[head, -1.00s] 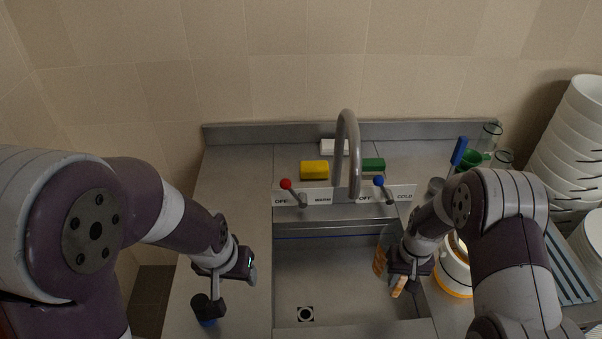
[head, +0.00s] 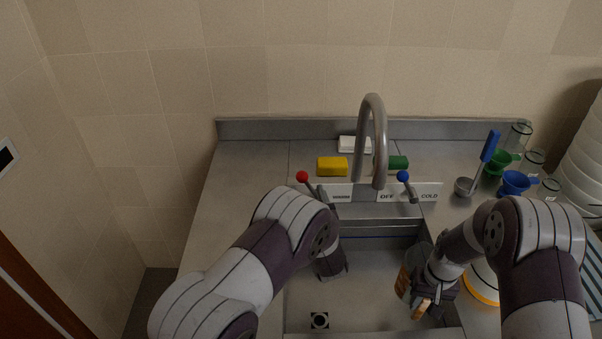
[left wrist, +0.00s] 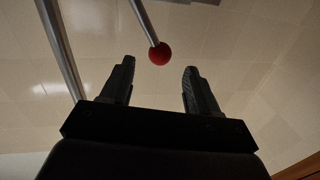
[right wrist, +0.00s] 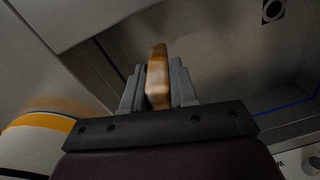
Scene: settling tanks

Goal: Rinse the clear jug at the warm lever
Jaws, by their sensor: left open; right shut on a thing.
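The clear jug (head: 407,273) is low in the right part of the sink, right of the spout. Its amber handle (head: 421,308) fills my right gripper's jaws (right wrist: 158,80). My right gripper (head: 436,299) is shut on that handle; it hides part of the jug, and I cannot tell what is inside. The warm lever with its red knob (head: 302,176) leans up-left beside the WARM label. In the left wrist view the red knob (left wrist: 160,54) appears just beyond and between the open fingers of my left gripper (left wrist: 158,68). My arm mostly hides this gripper in the head view.
The curved tap (head: 372,115) stands over the sink (head: 370,310). The blue-knobbed cold lever (head: 403,176) is to its right. A yellow sponge (head: 332,167) and a green block (head: 397,162) lie behind. A ladle (head: 466,187), funnels and glassware crowd the right. The left counter (head: 228,200) is clear.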

